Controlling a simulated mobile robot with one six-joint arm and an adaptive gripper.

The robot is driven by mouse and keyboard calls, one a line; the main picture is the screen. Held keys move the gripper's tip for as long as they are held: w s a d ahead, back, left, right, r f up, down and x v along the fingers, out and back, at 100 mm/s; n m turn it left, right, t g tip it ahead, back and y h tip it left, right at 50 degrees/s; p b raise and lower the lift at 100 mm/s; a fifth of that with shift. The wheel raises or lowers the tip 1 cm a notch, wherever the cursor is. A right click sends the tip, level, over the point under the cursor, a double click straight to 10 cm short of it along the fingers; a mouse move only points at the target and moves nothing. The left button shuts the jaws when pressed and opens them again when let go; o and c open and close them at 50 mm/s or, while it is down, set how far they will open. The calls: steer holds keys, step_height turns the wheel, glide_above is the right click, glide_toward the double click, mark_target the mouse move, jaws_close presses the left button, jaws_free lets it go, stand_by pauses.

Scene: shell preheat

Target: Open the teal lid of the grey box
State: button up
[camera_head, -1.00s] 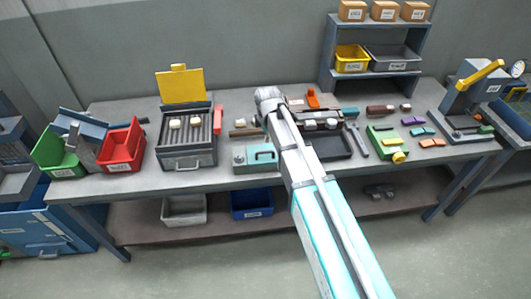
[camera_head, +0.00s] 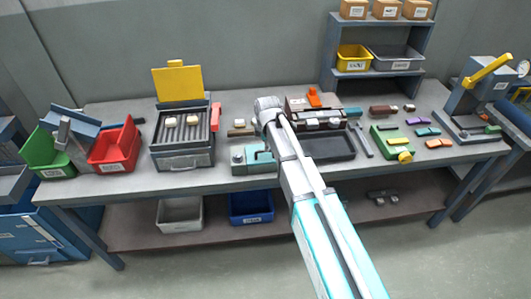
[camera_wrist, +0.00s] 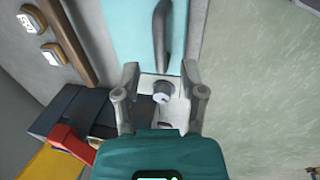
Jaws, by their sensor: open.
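The grey box (camera_head: 239,168) with its teal lid (camera_head: 262,155) stands at the front of the bench in the head view, partly hidden by my arm. The lid looks shut. In the wrist view the teal lid (camera_wrist: 130,35) fills the top middle and carries a dark grey handle (camera_wrist: 162,35). Below the lid's edge, a light grey part of the box bears a round grey knob (camera_wrist: 162,91). My gripper (camera_wrist: 160,75) is open, with its fingers on either side of the knob. Contact with it cannot be told. In the head view my arm hides the fingers.
A dark grey heater (camera_head: 182,150) with a raised yellow lid (camera_head: 178,84) and red handle (camera_head: 215,117) stands left of the box. A brown bar (camera_wrist: 68,40) lies near the box. A black tray (camera_head: 330,147) and a green box (camera_head: 388,139) stand to the right.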

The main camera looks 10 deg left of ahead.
steer(key=shift+w+a+f+b, duration=0.1)
steer(key=shift+w+f+b, duration=0.05)
steer(key=shift+f+b, duration=0.7)
steer(key=shift+w+f+b, duration=0.15)
steer(key=shift+f+b, duration=0.45)
steer(key=shift+f, duration=0.3)
jaws_close()
